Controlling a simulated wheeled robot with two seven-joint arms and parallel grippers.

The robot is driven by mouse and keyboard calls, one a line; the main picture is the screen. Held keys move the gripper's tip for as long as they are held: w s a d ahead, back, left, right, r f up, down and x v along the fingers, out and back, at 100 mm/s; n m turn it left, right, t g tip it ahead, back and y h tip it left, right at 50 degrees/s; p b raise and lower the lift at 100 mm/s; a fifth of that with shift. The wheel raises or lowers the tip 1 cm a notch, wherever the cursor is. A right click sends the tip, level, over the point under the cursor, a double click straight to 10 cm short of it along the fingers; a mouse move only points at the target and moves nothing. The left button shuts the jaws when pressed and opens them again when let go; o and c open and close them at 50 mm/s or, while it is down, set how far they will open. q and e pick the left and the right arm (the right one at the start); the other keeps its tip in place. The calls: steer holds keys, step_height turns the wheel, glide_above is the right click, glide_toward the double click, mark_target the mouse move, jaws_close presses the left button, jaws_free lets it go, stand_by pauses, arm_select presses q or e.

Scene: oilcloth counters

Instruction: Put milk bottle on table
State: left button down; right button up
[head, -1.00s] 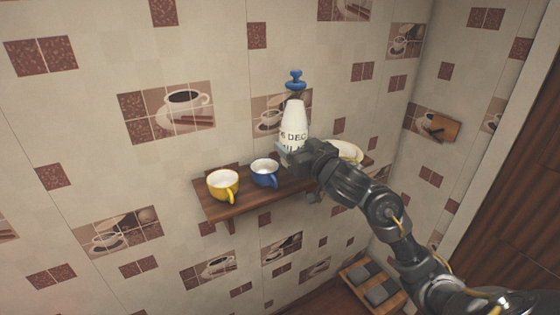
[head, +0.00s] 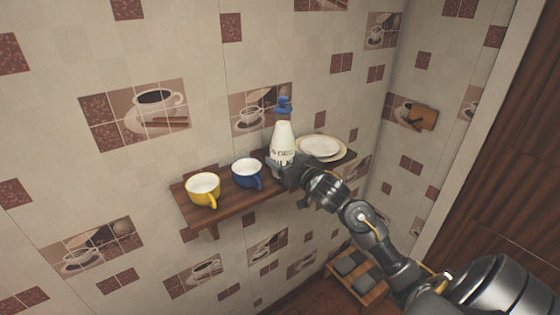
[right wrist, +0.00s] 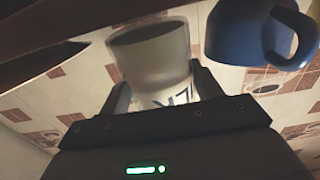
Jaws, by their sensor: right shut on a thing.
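The milk bottle (head: 283,140), white with dark lettering and a blue top, is upright at the wooden wall shelf, between the blue cup and the plates. My right gripper (head: 279,170) is shut around its lower part. In the right wrist view, the bottle (right wrist: 153,52) is between the two fingers of the gripper (right wrist: 162,90), with its darker base showing. I cannot tell if the base touches the shelf. No table is clearly in view. My left gripper is not in view.
The wall shelf (head: 226,205) also carries a yellow cup (head: 203,188), a blue cup (head: 247,172) close to the bottle, and stacked plates (head: 320,147). The blue cup also shows in the right wrist view (right wrist: 235,35). A low wooden rack (head: 357,275) stands below right.

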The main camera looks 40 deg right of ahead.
steer(key=shift+f, duration=0.15)
steer(key=shift+a, duration=0.1)
steer(key=shift+s, duration=0.1)
steer(key=shift+f, duration=0.2)
steer(key=o, duration=1.4)
steer(key=shift+f, duration=0.1)
steer(key=shift+c, duration=0.2)
steer(key=shift+a, duration=0.1)
